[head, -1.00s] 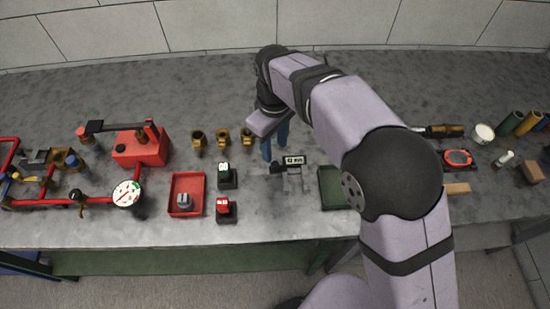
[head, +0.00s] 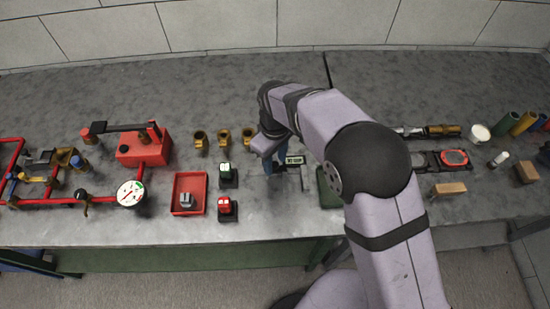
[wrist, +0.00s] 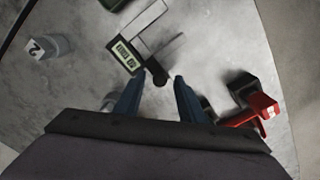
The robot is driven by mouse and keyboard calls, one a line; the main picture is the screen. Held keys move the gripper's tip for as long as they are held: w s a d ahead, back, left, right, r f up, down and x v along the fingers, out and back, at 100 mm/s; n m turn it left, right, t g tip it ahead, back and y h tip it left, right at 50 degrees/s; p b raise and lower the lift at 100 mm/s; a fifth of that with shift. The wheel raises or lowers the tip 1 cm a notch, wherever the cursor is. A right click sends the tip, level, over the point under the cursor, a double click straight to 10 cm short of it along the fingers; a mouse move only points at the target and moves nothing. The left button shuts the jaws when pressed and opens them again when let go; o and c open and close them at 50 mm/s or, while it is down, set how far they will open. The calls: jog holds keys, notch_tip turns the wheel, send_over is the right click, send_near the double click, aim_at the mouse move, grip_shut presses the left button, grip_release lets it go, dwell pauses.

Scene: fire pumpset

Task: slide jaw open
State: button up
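The caliper-like gauge with a small lit display (head: 294,160) lies on the bench, partly hidden behind my gripper in the head view. My gripper (head: 275,168) is low at the gauge's left side. Nothing is held. Whether a finger touches the knob cannot be told.
A red tray (head: 189,205) is further left. A green tray (head: 328,190) is close on the right. Brass fittings (head: 224,137) stand behind.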

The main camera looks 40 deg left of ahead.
grip_shut()
jog(key=shift+s+a, duration=0.7)
jog(key=shift+a, duration=0.05)
jog(key=shift+o, duration=0.6)
grip_release()
jog(key=shift+r, duration=0.1)
notch_tip(320, 180, up, 7)
jog(key=b, duration=0.2)
jog(key=shift+r, duration=0.15)
